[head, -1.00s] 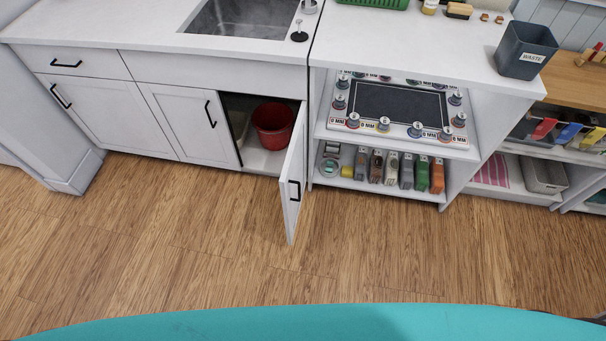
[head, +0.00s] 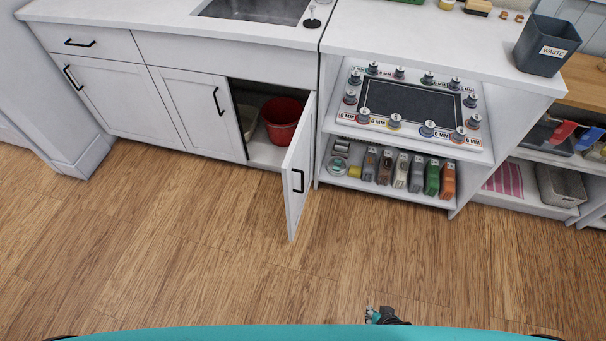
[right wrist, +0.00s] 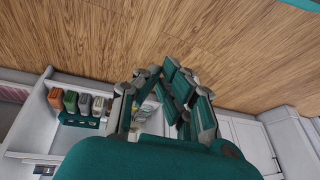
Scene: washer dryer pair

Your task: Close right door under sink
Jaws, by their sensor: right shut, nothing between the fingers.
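The right door under the sink (head: 299,170) is white with a black handle. It stands wide open, swung out toward me over the floor. The cabinet opening beside it shows a red bucket (head: 283,118) inside. The left door (head: 194,111) under the sink is shut. My right gripper (head: 380,314) just shows at the bottom edge of the head view, right of the open door and apart from it. In the right wrist view its fingers (right wrist: 157,72) are shut and empty. My left gripper is not in view.
Open shelves (head: 400,150) with several coloured items stand right of the door. A waste bin (head: 546,46) sits on the counter at the right. The sink (head: 255,10) is above the cabinet. The wood floor (head: 180,250) in front is clear.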

